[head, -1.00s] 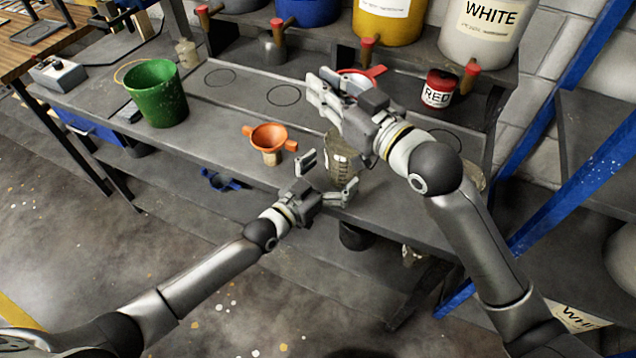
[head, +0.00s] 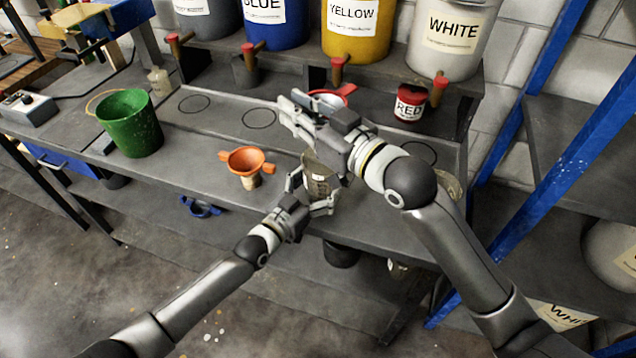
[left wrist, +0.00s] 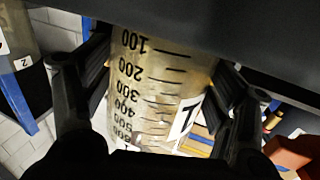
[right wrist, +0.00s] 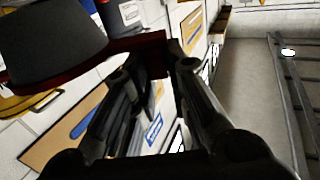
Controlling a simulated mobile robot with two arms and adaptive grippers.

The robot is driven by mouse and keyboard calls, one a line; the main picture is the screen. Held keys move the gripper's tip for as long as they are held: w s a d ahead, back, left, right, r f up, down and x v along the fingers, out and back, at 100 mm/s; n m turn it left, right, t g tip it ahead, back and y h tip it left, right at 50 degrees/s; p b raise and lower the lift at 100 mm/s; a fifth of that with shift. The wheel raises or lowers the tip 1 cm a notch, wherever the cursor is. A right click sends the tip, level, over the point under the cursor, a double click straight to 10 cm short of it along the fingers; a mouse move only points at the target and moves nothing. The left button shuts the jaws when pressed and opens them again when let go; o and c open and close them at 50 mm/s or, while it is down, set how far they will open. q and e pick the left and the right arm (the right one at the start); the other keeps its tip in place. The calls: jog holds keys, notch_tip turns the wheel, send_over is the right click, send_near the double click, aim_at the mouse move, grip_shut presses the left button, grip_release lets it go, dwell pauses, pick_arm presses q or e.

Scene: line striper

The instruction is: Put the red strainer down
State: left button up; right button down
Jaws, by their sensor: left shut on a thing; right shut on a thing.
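The red strainer (head: 346,92) shows only partly in the head view, behind my right gripper (head: 292,115), which is shut on its handle. In the right wrist view its dark red rim and grey mesh cone (right wrist: 55,50) hang at the left, with the handle between the fingers of my right gripper (right wrist: 160,62). Whether it touches anything below is hidden. My left gripper (head: 308,190) is shut on a clear measuring beaker (head: 317,178) with a scale, below the right gripper. The beaker fills the left wrist view (left wrist: 160,90) between the fingers.
An orange funnel (head: 246,158) stands on the bench (head: 200,148), left of the beaker. A green bucket (head: 130,125) is farther left. A red can (head: 409,104) stands right of the strainer. Paint drums with taps line the shelf behind. Circles mark free bench spots (head: 258,118).

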notch_tip(320, 180, down, 12)
jog(key=shift+d+n+g+y, duration=0.2)
jog(key=shift+n+g+y, duration=0.1)
jog(key=shift+n+g, duration=0.1)
dwell(0.3)
jog(key=shift+s+f, duration=0.1)
jog(key=shift+f, duration=0.35)
jog(key=shift+f, duration=0.1)
jog(key=c, duration=1.4)
grip_release()
